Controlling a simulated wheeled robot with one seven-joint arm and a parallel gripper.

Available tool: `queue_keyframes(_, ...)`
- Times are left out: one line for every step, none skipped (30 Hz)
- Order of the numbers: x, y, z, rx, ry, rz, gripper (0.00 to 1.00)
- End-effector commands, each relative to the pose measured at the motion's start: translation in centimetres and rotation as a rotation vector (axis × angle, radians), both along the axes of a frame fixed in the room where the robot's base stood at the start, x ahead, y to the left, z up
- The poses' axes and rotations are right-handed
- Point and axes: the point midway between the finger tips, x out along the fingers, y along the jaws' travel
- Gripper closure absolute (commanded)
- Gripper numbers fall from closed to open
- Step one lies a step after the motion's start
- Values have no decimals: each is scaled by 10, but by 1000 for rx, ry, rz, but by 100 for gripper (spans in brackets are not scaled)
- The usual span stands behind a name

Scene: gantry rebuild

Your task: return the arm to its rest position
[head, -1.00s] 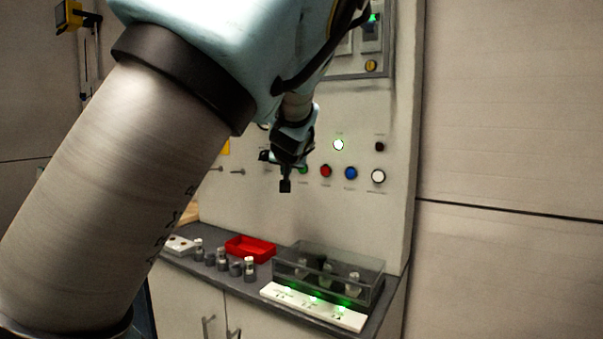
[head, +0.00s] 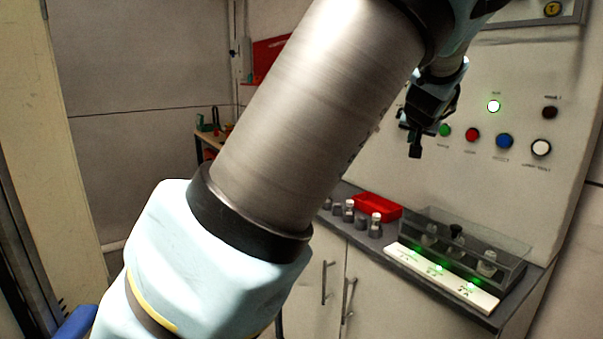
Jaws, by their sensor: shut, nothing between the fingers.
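My gripper (head: 415,150) hangs in the air in front of the white control panel, its dark fingers pointing down. It is shut and empty, and looks to be to the left of the green button (head: 445,130). My arm runs from the lower left up across the middle of the head view and folds over at the top right. It hides part of the panel and the left end of the counter.
The counter holds a red tray (head: 376,207), several small metal cylinders (head: 348,210), a clear box (head: 517,243) and a white strip with green lights (head: 405,255). Red (head: 472,135), blue (head: 504,141) and white (head: 541,147) buttons sit on the panel. A workbench (head: 204,148) stands behind at left.

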Motion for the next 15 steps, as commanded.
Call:
queue_keyframes(11,26,-15,9,40,40,100)
queue_keyframes(15,42,-24,16,68,61,100)
queue_keyframes(19,63,-38,26,108,91,100)
queue_keyframes(22,80,-49,32,140,113,100)
queue_keyframes(23,97,-59,38,171,134,100)
queue_keyframes(24,118,-72,46,213,162,100)
queue_keyframes(22,134,-82,50,244,180,100)
queue_keyframes(21,148,-90,55,274,197,100)
queue_keyframes(17,168,-101,58,314,220,100)
queue_keyframes(14,182,-109,61,343,237,100)
queue_keyframes(10,195,-115,62,371,250,100)
queue_keyframes(4,213,-124,65,409,271,100)
queue_keyframes(-1,225,-130,65,436,283,100)
queue_keyframes(-7,237,-136,66,462,295,100)
queue_keyframes(-15,252,-142,66,496,311,100)
